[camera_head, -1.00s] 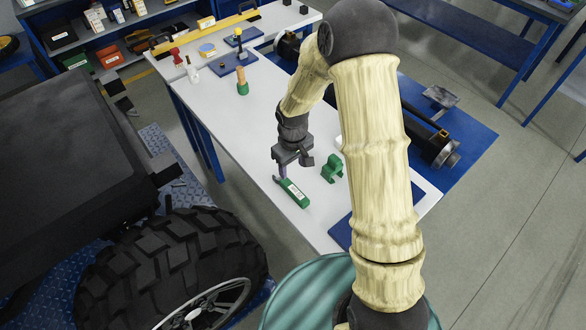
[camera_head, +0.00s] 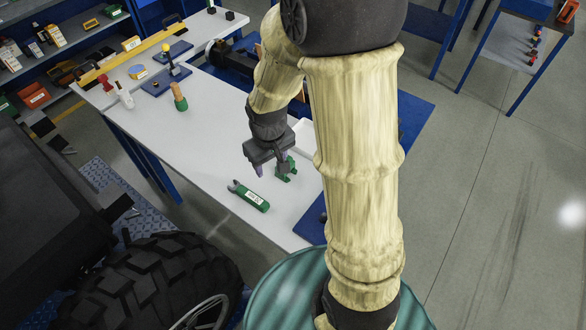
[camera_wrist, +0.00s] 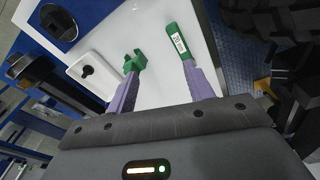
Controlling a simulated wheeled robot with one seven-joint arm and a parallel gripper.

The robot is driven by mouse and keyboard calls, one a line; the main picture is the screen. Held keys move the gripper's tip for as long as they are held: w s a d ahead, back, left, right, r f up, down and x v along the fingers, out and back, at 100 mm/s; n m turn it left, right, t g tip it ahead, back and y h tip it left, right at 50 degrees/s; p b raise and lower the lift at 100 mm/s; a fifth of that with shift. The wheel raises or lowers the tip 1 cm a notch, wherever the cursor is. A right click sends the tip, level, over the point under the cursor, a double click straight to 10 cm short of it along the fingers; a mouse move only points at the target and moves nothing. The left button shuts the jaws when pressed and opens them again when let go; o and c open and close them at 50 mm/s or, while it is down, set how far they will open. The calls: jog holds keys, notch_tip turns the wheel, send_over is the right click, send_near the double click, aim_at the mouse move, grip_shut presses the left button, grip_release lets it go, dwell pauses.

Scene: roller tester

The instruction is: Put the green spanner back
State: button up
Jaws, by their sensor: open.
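The green spanner (camera_head: 248,196) lies flat on the white table, with a pale label on its shank and a forked end pointing left. Its labelled part also shows in the wrist view (camera_wrist: 180,44); the right finger covers its lower end there. A small green holder (camera_head: 283,172) stands on the table to the right of the spanner, partly behind my gripper. The holder also shows in the wrist view (camera_wrist: 135,62), at the left fingertip. My gripper (camera_head: 272,169) is open and empty above the table, beyond the spanner and at the holder. I cannot tell whether a finger touches it.
A white tray (camera_wrist: 88,74) with a dark part lies beyond the holder. A teal drum (camera_head: 290,290) stands at the table's near end, and a big tyre (camera_head: 150,275) stands left of it. The table's middle is clear.

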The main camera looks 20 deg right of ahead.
jog(key=s+d+r+m+t, duration=0.1)
jog(key=s+d+r+m, duration=0.2)
jog(key=s+r, duration=0.2)
jog(key=s, duration=0.2)
jog(key=shift+s+d, duration=0.3)
jog(key=shift+s, duration=0.1)
dwell(0.6)
